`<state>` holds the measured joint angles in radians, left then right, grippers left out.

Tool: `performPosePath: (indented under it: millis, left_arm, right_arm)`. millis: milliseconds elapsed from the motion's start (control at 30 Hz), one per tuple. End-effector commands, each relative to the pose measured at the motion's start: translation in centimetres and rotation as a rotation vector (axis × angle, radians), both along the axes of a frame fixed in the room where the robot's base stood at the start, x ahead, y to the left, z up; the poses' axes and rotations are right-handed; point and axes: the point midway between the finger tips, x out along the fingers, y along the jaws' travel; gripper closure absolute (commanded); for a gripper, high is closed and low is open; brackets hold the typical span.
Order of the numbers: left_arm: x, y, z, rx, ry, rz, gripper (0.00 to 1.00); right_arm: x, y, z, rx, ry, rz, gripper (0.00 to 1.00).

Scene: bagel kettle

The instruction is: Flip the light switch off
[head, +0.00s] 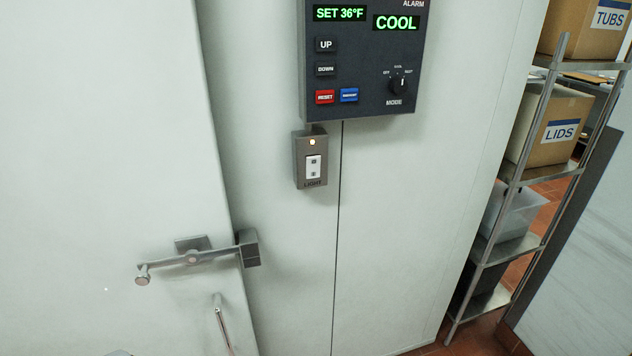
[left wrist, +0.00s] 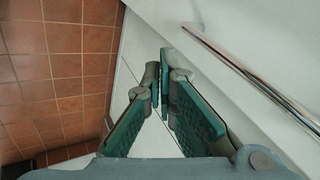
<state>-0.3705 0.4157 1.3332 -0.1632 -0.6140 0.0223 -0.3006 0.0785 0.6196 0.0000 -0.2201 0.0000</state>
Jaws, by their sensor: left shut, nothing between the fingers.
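The light switch (head: 314,166) is a white rocker in a small grey box marked LIGHT on the pale wall panel, just below the control panel, in the head view. A small amber lamp (head: 312,142) above the rocker is lit. My left gripper (left wrist: 160,78) shows in the left wrist view, with its green-padded fingers drawn together at the tips and nothing held. It is not clearly seen in the head view, and it is not at the switch. My right gripper is in neither view.
A control panel (head: 364,62) with buttons and a mode knob hangs above the switch. A door latch handle (head: 190,257) sticks out at lower left. A metal shelf rack (head: 520,172) with boxes stands at right. A shiny rod (left wrist: 245,72) runs near my left gripper.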

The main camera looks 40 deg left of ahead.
Motion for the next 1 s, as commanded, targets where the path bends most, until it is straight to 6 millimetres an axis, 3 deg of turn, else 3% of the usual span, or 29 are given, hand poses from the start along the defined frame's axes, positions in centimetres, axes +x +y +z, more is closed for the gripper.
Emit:
performPosePath:
  millis: [33,133,200,300,400,433,500,600,1000]
  left_arm:
    - [3.7,1.9,4.3,0.093,-0.064,-0.065,1.00]
    - [9.8,2.9,15.3,0.283,-0.197,-0.189,1.00]
    - [12.7,1.6,23.5,0.412,-0.306,-0.280,1.00]
    - [15.6,-0.9,34.1,0.613,-0.464,-0.438,1.00]
    - [17.8,-3.7,42.1,0.802,-0.596,-0.610,1.00]
    - [18.2,-4.6,43.7,0.845,-0.625,-0.655,1.00]
    - [18.7,-6.4,46.5,0.921,-0.677,-0.736,1.00]
    - [19.0,-7.7,48.2,0.970,-0.710,-0.791,1.00]
    - [19.4,-7.6,48.2,0.975,-0.712,-0.791,1.00]
  right_arm:
    - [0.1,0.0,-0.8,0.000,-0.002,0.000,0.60]
    - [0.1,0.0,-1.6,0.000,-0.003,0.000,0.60]
    - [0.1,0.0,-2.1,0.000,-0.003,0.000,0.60]
    - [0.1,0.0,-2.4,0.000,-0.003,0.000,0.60]
    - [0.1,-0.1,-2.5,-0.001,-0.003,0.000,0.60]
    - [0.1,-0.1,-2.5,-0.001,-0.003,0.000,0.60]
    - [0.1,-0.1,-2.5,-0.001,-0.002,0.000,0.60]
    - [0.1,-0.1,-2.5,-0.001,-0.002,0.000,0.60]
    - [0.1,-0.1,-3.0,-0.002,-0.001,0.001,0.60]
